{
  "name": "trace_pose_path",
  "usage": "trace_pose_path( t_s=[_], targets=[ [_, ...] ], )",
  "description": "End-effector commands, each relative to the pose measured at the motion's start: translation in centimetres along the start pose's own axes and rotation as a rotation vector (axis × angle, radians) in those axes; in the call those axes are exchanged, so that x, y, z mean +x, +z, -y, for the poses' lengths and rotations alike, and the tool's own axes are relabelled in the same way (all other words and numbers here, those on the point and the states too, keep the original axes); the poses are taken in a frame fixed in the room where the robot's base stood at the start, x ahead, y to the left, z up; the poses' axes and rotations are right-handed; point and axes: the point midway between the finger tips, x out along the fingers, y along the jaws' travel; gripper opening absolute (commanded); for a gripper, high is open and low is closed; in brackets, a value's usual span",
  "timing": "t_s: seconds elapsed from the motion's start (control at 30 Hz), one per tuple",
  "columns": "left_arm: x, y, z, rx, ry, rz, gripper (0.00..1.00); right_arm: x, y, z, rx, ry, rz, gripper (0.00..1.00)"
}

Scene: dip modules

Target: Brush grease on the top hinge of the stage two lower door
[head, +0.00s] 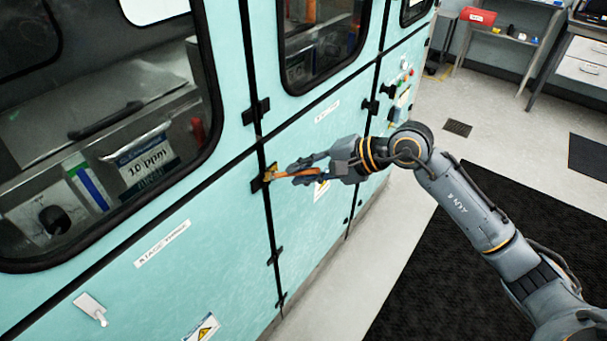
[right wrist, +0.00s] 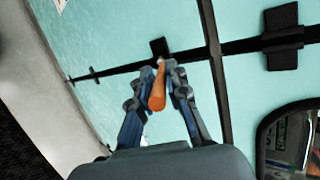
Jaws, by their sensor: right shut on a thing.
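My right gripper (head: 292,172) is shut on a brush with an orange handle (head: 305,174) in front of the turquoise cabinet. The brush's tan bristle end (head: 269,174) points left and is at the dark top hinge (head: 257,184) on the seam of the lower door (head: 150,285); whether it presses on the hinge I cannot tell. In the right wrist view, the orange brush handle (right wrist: 157,92) sits between my fingers (right wrist: 162,72), and its tip is close to a black hinge (right wrist: 158,46). My left gripper is not in view.
Another hinge (head: 256,110) is above on the upper window door, and a lower hinge (head: 274,255) is below. A white handle (head: 91,308) is on the lower door. Buttons (head: 404,67) are on the cabinet's right. Floor with a black mat (head: 470,225) lies at right.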

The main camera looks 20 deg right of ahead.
Motion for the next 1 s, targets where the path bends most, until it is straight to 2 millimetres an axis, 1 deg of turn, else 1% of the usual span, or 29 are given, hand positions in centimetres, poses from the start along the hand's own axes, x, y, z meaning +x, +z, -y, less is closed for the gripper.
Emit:
trace_pose_path(
  t_s=[0.3,0.57,0.8,1.0],
  targets=[
    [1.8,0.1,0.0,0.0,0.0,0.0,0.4,-0.4,-2.4,-0.2,0.001,0.001,-0.005,0.0],
    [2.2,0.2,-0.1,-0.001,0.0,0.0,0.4,-0.7,-3.2,0.0,0.001,-0.001,-0.003,0.0],
    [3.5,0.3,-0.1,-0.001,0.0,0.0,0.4,-1.3,-5.0,-0.1,0.001,0.0,-0.005,0.0],
    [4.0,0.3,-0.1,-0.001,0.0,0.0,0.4,-1.5,-5.3,-0.1,0.0,0.0,-0.001,0.0]
  ],
)
